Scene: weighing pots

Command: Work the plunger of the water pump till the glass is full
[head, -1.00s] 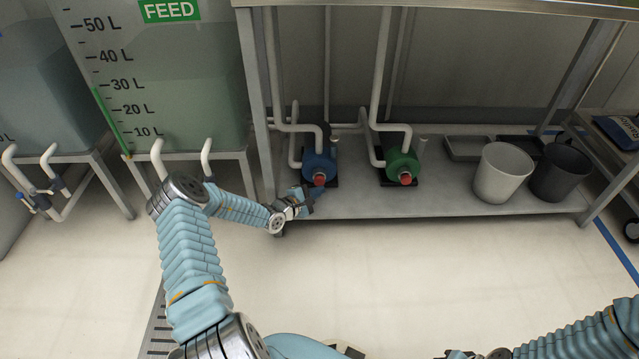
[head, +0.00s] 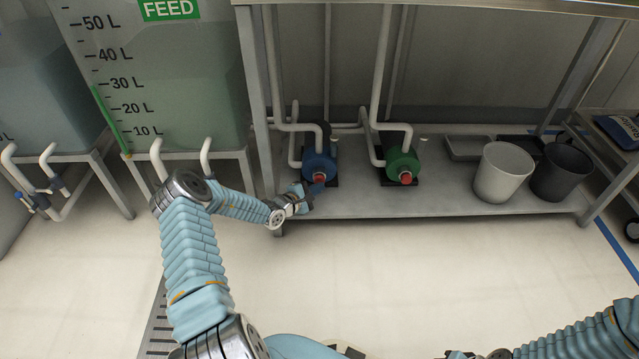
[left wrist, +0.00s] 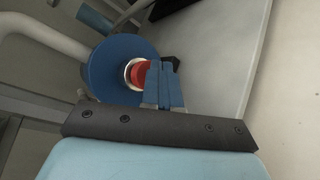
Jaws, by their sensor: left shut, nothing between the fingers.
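The blue pump (head: 320,163) stands on the low grey shelf, with a red cap (head: 319,177) on its front. My left gripper (head: 316,188) is shut and empty right by that cap. In the left wrist view the shut blue fingertips (left wrist: 162,72) overlap the right side of the red cap (left wrist: 139,74), in front of the blue pump's round face (left wrist: 108,68). I cannot tell whether they touch it. A green pump (head: 402,163) with its own red cap stands to the right. No glass shows. My right gripper (head: 458,354) is barely visible at the bottom edge.
The grey shelf (head: 350,206) also holds a white bucket (head: 502,172), a dark bucket (head: 560,172) and a shallow tray (head: 468,147). White pipes rise from the pumps. The FEED tank (head: 170,80) stands on the left.

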